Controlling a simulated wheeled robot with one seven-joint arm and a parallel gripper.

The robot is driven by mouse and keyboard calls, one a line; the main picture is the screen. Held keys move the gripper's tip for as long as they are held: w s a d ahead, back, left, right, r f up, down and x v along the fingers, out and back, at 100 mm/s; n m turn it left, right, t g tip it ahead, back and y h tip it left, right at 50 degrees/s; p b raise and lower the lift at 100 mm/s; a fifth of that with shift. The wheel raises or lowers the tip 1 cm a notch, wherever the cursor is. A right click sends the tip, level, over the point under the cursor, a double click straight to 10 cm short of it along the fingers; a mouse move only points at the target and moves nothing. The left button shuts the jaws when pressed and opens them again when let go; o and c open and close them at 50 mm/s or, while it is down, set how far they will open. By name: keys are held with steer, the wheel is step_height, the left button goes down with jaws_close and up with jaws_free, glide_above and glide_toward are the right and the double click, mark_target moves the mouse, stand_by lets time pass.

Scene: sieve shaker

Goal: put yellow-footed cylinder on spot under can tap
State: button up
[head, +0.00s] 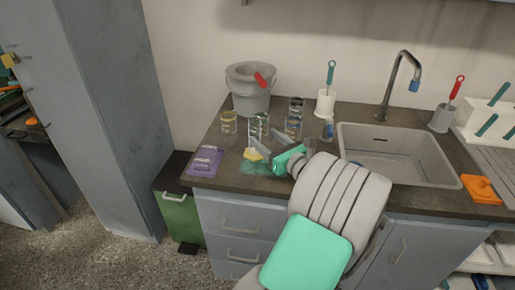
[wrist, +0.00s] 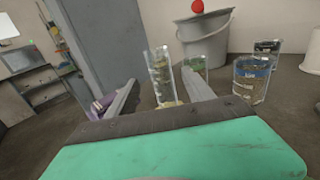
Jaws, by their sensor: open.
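The yellow-footed cylinder (head: 252,155) is a clear upright glass on the counter, left of the sink; its yellow foot shows in the head view, and my fingers partly cover it. In the wrist view the clear cylinder (wrist: 160,72) stands between and just ahead of my two fingers, its foot partly hidden by the gripper body. My gripper (head: 257,145) is open, low over the counter, with a finger on each side of the cylinder; I cannot tell whether either touches it. I cannot make out a can with a tap or a spot under one.
A grey bucket (head: 249,92) stands behind. Other glass vessels stand close by: one at left (head: 229,122), one at right (head: 294,121). A purple pack (head: 205,161) lies near the front left edge. The sink (head: 397,153) and its faucet (head: 401,62) are at right.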

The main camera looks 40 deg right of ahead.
mark_target(258, 131)
steer(key=w, duration=0.4)
steer(key=w+d, duration=0.1)
steer(key=w, duration=0.1)
steer(key=shift+w+r+b, duration=0.15)
steer(key=shift+w+b, duration=0.2)
steer(key=shift+b, duration=0.05)
steer(key=shift+c, duration=0.3)
jaws_close()
